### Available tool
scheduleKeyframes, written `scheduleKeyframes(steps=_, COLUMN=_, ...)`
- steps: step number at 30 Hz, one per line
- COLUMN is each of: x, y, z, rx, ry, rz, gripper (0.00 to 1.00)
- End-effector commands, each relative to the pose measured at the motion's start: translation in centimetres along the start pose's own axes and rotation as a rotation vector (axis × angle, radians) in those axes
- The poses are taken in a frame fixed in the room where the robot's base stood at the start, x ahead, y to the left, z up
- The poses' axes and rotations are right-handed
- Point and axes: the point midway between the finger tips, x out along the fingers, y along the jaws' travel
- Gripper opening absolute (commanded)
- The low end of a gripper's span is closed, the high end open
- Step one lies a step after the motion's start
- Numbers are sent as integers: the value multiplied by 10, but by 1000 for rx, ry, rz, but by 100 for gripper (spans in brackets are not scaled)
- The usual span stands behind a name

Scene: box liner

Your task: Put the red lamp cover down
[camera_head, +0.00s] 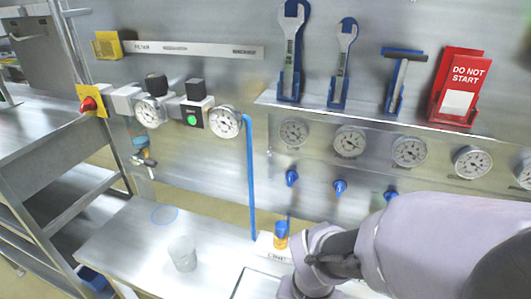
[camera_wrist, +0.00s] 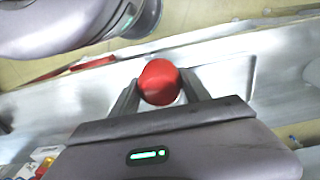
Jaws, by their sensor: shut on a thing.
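The red lamp cover (camera_wrist: 158,82) is a small rounded red piece between my fingers in the wrist view. My gripper (camera_wrist: 157,94) is shut on it, one dark finger on each side. Below it in that view is a pale metal surface with a raised or recessed outline (camera_wrist: 252,75); I cannot tell whether the cover touches it. In the head view my arm hides the gripper and the cover.
A red panel switch (camera_head: 88,104), gauges (camera_head: 350,141) and wrenches (camera_head: 291,50) are on the back wall. Bare bench lies around the cup.

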Motion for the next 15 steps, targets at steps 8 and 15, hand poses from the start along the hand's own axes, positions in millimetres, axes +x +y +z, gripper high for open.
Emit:
scheduleKeyframes(steps=8, x=12, y=-65, z=-57, rx=0, ry=1, rz=0, gripper=14)
scheduleKeyframes(steps=15, x=29, y=-79, z=-70, rx=1, ry=-1, rz=1, gripper=14)
